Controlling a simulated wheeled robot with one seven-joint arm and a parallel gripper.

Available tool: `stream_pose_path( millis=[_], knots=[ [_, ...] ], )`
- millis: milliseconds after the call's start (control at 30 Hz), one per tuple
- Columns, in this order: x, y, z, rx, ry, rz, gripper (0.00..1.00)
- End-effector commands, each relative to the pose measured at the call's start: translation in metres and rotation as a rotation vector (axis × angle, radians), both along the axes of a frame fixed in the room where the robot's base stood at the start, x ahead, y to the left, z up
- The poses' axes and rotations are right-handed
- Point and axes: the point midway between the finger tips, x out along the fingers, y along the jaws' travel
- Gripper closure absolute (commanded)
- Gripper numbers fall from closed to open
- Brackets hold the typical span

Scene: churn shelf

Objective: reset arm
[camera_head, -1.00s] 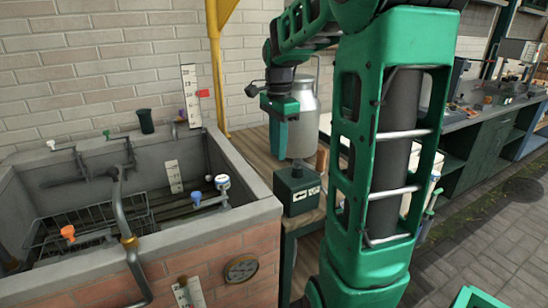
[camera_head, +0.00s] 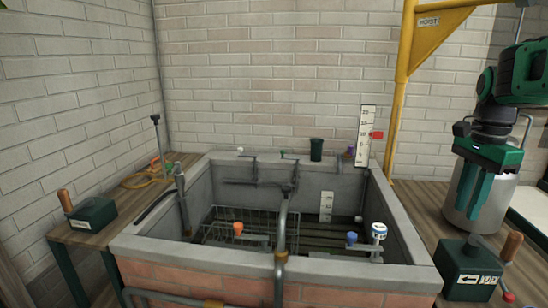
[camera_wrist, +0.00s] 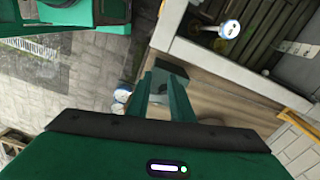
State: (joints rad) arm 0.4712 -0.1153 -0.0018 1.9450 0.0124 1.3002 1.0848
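My gripper (camera_head: 472,205) is at the right in the head view, green, with its fingers pointing down. It is in front of the metal milk can (camera_head: 490,205) and above the dark green box with an arrow label (camera_head: 470,268). In the wrist view my gripper (camera_wrist: 160,80) shows two green fingers with a gap between them and nothing held. I cannot tell from the head view whether the fingers touch the can. Most of my arm is cut off by the right edge of the head view.
A brick-sided stone basin (camera_head: 280,265) fills the middle, with pipes, a wire rack (camera_head: 240,225) and coloured knobs. A yellow hoist post (camera_head: 399,100) stands behind right. Another green box with a wooden handle (camera_head: 93,214) sits on the left bench.

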Motion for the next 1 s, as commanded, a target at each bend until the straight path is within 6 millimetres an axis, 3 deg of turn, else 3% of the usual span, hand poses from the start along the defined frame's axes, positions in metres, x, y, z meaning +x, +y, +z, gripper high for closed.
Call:
stream_pose_path(
  millis=[300, 500, 700, 1000],
  knots=[
    [-0.118, 0.042, -0.072, 0.003, 0.005, 0.597, 0.80],
    [-0.172, 0.059, -0.114, 0.015, 0.002, 0.894, 0.80],
    [-0.191, 0.068, -0.131, 0.022, 0.000, 1.011, 0.80],
    [-0.191, 0.068, -0.131, 0.022, 0.000, 1.015, 0.80]
  ],
)
